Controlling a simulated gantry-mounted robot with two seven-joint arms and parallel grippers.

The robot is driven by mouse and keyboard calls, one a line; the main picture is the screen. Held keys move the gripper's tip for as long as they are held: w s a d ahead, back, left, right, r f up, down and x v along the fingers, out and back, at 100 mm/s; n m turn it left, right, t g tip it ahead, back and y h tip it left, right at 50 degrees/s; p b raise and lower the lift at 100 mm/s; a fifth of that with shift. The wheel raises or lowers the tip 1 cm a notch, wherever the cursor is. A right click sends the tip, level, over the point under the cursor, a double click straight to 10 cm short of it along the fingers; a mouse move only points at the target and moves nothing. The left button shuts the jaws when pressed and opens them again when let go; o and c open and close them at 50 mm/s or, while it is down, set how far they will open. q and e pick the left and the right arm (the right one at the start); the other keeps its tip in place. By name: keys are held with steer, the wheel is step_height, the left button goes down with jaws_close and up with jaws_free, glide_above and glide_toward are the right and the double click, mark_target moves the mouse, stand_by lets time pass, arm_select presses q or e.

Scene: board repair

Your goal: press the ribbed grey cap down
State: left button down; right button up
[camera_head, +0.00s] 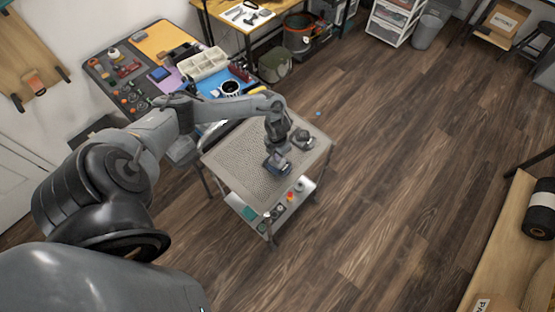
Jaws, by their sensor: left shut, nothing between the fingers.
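My left arm reaches in from the left over a small table with a perforated grey top (235,160). My left gripper (277,166) points down at the right half of this table, close to its surface, and is shut and empty. A dark grey object (302,139) stands on the table just right of and behind the gripper. It is too small to tell whether it is the ribbed grey cap or carries it. What lies directly under the gripper is hidden, and I cannot tell whether the fingertips touch anything. My right gripper is out of view.
A workbench (158,38) with a white divided tray (204,63) and several small parts stands behind. The table's lower shelf (245,210) holds small coloured items. The wooden floor (400,190) to the right is clear. A wooden bench with a black roll (541,210) is at far right.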

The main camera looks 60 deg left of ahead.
arm_select(q)
steer(key=shift+f+b, duration=0.3)
stand_by(0.6)
steer(key=shift+f+b, duration=0.5)
steer(key=shift+f, duration=0.05)
steer(key=shift+f+b, duration=0.3)
steer(key=shift+b, duration=0.1)
stand_by(0.6)
steer(key=shift+r+p, duration=1.5)
steer(key=shift+r, duration=0.25)
steer(key=shift+r+p, duration=1.8)
steer(key=shift+r, duration=0.5)
